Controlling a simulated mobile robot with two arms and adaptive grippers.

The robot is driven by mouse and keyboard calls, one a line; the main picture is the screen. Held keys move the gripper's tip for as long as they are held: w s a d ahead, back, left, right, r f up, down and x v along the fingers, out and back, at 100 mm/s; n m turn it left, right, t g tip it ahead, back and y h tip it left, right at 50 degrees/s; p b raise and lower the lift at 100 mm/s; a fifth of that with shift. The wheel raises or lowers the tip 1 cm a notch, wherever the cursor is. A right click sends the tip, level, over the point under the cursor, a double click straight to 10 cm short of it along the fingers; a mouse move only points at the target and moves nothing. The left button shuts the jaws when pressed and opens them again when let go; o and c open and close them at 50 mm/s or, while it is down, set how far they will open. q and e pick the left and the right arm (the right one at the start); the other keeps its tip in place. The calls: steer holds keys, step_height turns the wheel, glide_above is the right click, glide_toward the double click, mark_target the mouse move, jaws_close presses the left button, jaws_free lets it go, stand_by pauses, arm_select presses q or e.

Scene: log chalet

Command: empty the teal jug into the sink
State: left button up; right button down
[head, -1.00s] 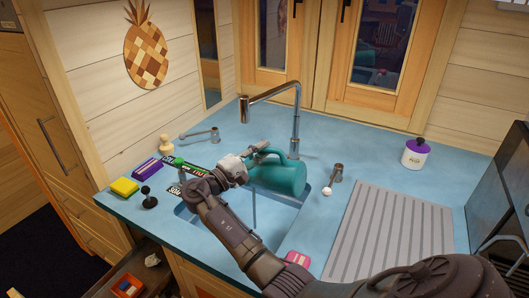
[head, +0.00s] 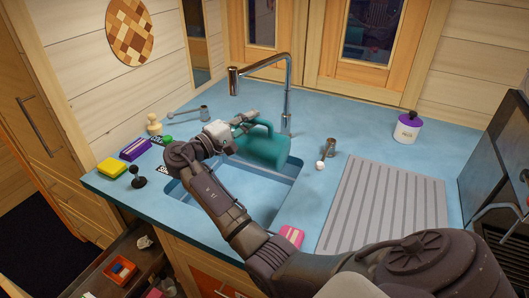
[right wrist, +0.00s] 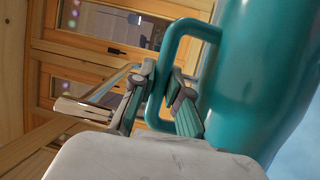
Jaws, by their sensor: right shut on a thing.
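The teal jug (head: 263,148) is held over the back part of the sink (head: 262,188), tipped so that its body leans over to the right. My right gripper (head: 232,128) is shut on its handle. In the right wrist view the fingers (right wrist: 160,98) close around the handle, and the jug (right wrist: 262,75) fills the right side. The jug's mouth and contents are not visible. No stream of liquid shows. The faucet (head: 288,90) stands just behind the jug. My left gripper is not in view.
A white jar with a purple lid (head: 407,128) and a ribbed drying mat (head: 385,208) are on the right. A pink sponge (head: 291,236) lies at the front edge. Yellow (head: 111,168) and purple (head: 135,149) blocks and a black knobbed item (head: 137,177) stand left of the sink.

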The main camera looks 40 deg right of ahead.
step_height(320, 180, up, 4)
steer(key=m+y+b, duration=0.1)
steer(key=m+b, duration=0.2)
steer(key=m+t+y+b, duration=0.1)
steer(key=m+y+b, duration=0.1)
steer(key=m+b, duration=0.1)
steer(key=m+y+b, duration=0.1)
steer(key=m+b, duration=0.2)
steer(key=m, duration=0.1)
steer(key=shift+f+m+t+y, duration=0.25)
steer(key=shift+m+t+y, duration=0.05)
steer(key=shift+m+y, duration=0.1)
steer(key=r+m+t+y+b, duration=0.1)
steer(key=m, duration=0.1)
steer(key=shift+a+r+m, duration=0.1)
steer(key=shift+r+m, duration=0.05)
steer(key=shift+m, duration=0.15)
steer(key=shift+r+m+t, duration=0.4)
steer(key=shift+r+t, duration=0.05)
steer(key=shift+t, duration=0.05)
steer(key=shift+f, duration=0.1)
